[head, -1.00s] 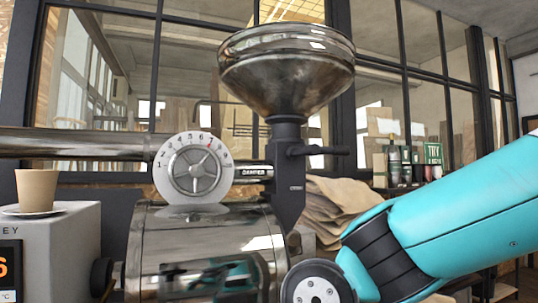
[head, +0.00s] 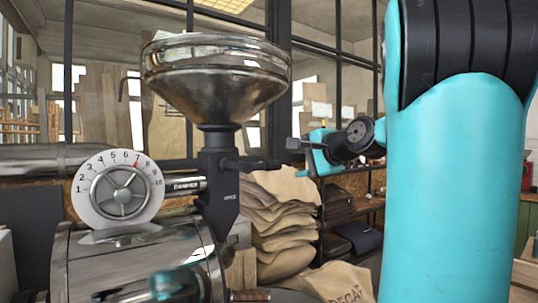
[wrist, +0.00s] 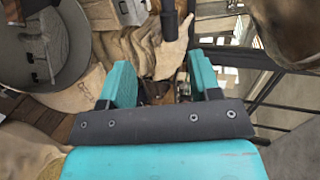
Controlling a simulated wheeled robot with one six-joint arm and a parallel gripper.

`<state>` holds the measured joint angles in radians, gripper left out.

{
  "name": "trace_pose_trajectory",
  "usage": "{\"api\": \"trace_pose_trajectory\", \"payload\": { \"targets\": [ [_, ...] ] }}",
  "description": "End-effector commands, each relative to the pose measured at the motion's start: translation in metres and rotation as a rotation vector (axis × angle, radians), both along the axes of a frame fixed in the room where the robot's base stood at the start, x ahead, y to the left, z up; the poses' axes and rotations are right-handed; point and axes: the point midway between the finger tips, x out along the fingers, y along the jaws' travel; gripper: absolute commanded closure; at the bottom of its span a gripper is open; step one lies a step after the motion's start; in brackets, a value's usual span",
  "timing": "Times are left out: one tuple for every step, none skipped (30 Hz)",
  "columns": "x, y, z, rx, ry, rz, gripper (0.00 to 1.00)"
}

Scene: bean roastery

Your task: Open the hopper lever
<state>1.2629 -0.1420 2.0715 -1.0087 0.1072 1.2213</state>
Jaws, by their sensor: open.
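The hopper (head: 215,75) is a shiny metal funnel on a black neck (head: 218,175) above the roaster drum. The hopper lever (head: 250,164) is a black bar sticking out to the right from this neck, roughly level. My gripper (head: 300,146), with teal fingers, is to the right of the lever's end and looks slightly higher, with a gap between them. In the wrist view my gripper (wrist: 160,76) is open with nothing between its fingers. A black cylinder (wrist: 170,24) beyond the fingertips looks like the lever's end.
The numbered dial (head: 122,190) is left of the neck. Stacked sacks (head: 275,215) lie behind and below the lever. Shelves (head: 350,205) stand behind my arm. My upper arm hides the right side of the head view.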

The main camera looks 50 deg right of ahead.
Motion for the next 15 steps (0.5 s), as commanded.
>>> {"api": "trace_pose_trajectory", "payload": {
  "targets": [
    [-0.006,-0.009,0.008,0.012,-0.016,-0.029,0.43],
    [-0.008,-0.013,0.01,0.018,-0.025,-0.04,0.43],
    [-0.008,-0.016,0.012,0.025,-0.033,-0.049,0.43],
    [-0.007,-0.017,0.012,0.028,-0.035,-0.052,0.43],
    [-0.005,-0.018,0.012,0.03,-0.037,-0.054,0.43],
    [-0.001,-0.019,0.011,0.032,-0.038,-0.053,0.43],
    [0.003,-0.02,0.01,0.031,-0.038,-0.052,0.43],
    [0.008,-0.021,0.009,0.032,-0.038,-0.05,0.43],
    [0.015,-0.022,0.007,0.031,-0.036,-0.049,0.43],
    [0.021,-0.022,0.006,0.03,-0.036,-0.049,0.43],
    [0.027,-0.025,0.005,0.032,-0.035,-0.048,0.43],
    [0.036,-0.027,0.003,0.032,-0.035,-0.048,0.43],
    [0.043,-0.028,0.0,0.032,-0.033,-0.048,0.43],
    [0.05,-0.029,-0.001,0.031,-0.034,-0.047,0.43],
    [0.058,-0.032,-0.004,0.032,-0.033,-0.048,0.43]
  ]
}}
